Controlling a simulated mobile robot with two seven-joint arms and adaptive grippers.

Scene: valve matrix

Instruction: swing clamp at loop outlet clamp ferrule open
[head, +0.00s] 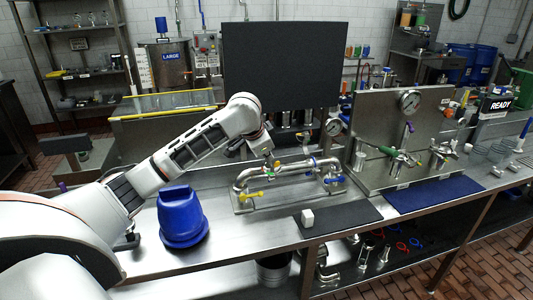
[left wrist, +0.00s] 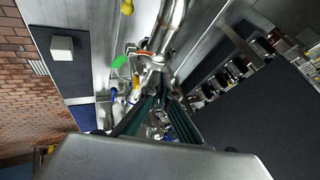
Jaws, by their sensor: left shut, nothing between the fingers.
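The steel pipe loop (head: 290,172) stands on the bench, with a yellow handle (head: 252,195) at its left end and a blue handle (head: 333,180) at its right. My left gripper (head: 272,162) is over the loop's middle, partly hidden by its own wrist. In the left wrist view, the fingers of my left gripper (left wrist: 158,88) are shut with nothing between them. Their tips are close to a clamp with an orange band (left wrist: 145,53) on the pipe (left wrist: 168,25); I cannot tell whether they touch. A green tab (left wrist: 118,62) sits beside it. Whether this clamp is open is unclear.
A blue bucket-shaped container (head: 182,217) stands on the bench near my left arm. A white cube (head: 307,217) lies on a dark mat (head: 340,214) in front of the loop. A gauge panel (head: 385,125) stands at right, and a dark screen (head: 283,65) behind.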

